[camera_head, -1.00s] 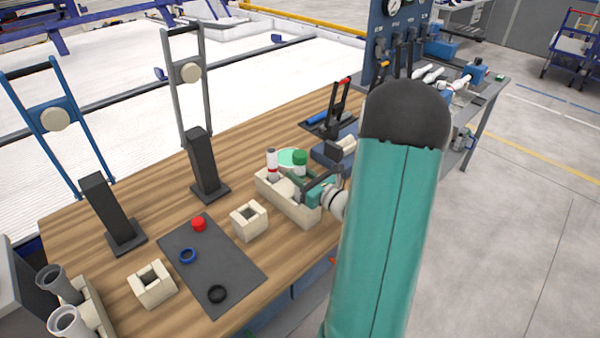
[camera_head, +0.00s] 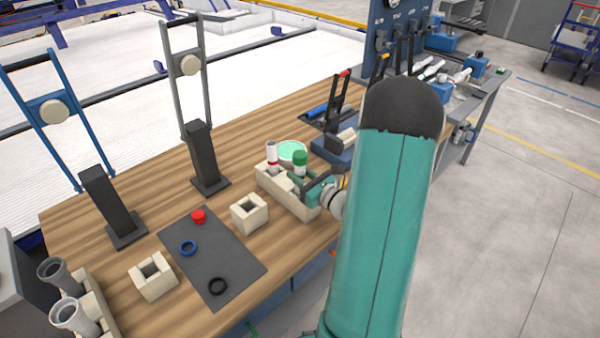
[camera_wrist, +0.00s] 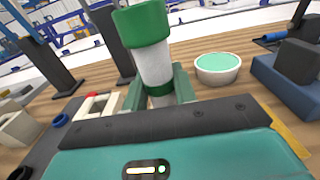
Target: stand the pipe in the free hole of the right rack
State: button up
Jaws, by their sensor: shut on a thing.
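The pipe, white with a green top and a green band, stands roughly upright in my gripper (camera_wrist: 158,92). In the wrist view the pipe (camera_wrist: 152,62) sits between the two green fingers, which are shut on it. In the head view the pipe (camera_head: 300,160) rises over the beige right rack (camera_head: 303,208), beside a white pipe with a red band (camera_head: 272,154) standing in that rack. My gripper (camera_head: 306,184) is low at the rack. The pipe's lower end and the hole are hidden, so I cannot tell how deep it sits.
A bowl with green content (camera_head: 292,150) stands behind the rack. A beige square block (camera_head: 249,222) is to its left, and a blue fixture (camera_head: 333,148) to its right. A left rack holds two grey pipes (camera_head: 72,317). A dark mat (camera_head: 235,262) carries small rings.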

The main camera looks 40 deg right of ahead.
jog(key=shift+f, duration=0.25)
jog(key=shift+f, duration=0.3)
jog(key=shift+f, duration=0.4)
jog(key=o, duration=1)
jog(key=shift+o, duration=0.2)
jog(key=s, duration=1.3)
jog(key=shift+s+d, duration=0.2)
jog(key=shift+s, duration=0.2)
